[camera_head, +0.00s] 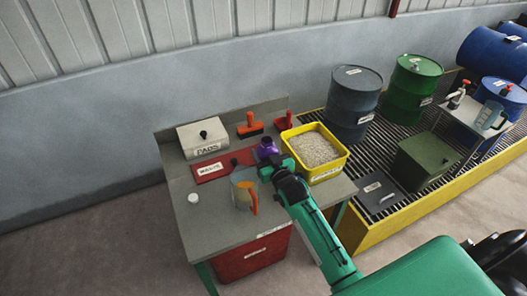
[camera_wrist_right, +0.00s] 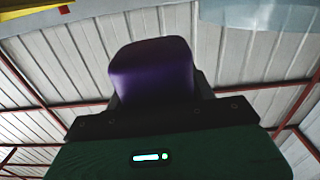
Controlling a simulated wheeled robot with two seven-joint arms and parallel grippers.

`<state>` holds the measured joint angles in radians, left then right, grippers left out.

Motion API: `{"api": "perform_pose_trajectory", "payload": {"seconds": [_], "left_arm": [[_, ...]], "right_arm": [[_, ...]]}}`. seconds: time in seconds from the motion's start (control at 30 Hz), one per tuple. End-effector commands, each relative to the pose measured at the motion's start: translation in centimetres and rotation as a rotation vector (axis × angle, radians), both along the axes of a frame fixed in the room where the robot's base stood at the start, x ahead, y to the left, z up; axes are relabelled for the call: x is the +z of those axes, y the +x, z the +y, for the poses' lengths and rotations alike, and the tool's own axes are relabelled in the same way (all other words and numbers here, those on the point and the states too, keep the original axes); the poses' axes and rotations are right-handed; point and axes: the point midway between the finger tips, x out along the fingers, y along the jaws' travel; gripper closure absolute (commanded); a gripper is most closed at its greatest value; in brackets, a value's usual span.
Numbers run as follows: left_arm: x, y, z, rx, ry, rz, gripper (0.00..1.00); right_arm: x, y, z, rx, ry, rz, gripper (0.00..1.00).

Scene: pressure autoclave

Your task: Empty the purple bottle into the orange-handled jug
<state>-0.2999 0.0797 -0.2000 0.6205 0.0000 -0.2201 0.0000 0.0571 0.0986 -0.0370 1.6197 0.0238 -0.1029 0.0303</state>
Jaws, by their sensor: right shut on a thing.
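The purple bottle (camera_head: 266,149) is in my right gripper (camera_head: 271,165), over the workbench and just behind and right of the orange-handled jug. In the right wrist view the purple bottle (camera_wrist_right: 153,70) sits between the fingers. Its mouth and tilt are not clear. The clear jug (camera_head: 241,177) with an orange handle stands upright on the bench; no stream of liquid shows. A pale translucent shape at the top right of the right wrist view seems to be the jug (camera_wrist_right: 255,14). My left gripper is not in view.
A yellow tub of granules (camera_head: 346,165) stands close right of the gripper. A red mat (camera_head: 212,169), a pads box (camera_head: 203,138), an orange brush (camera_head: 250,128) and a white cap (camera_head: 193,198) are on the bench. A dark bottle top (camera_head: 234,162) shows behind the jug. Drums stand right.

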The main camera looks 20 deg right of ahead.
Motion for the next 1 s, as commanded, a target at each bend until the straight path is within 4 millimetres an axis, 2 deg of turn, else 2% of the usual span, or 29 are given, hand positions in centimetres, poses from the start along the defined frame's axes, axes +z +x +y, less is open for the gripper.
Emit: {"api": "perform_pose_trajectory", "payload": {"seconds": [0.3, 0.63, 1.0], "left_arm": [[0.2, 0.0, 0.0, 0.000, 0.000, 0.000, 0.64], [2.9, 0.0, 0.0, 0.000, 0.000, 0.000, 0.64], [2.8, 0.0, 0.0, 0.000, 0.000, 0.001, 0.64]], "right_arm": [[0.3, 0.0, 0.0, 0.000, -0.002, -0.001, 0.77], [3.1, 0.0, 0.0, 0.000, -0.003, -0.001, 0.77], [3.0, 0.0, 0.0, 0.000, -0.003, -0.001, 0.77]]}}
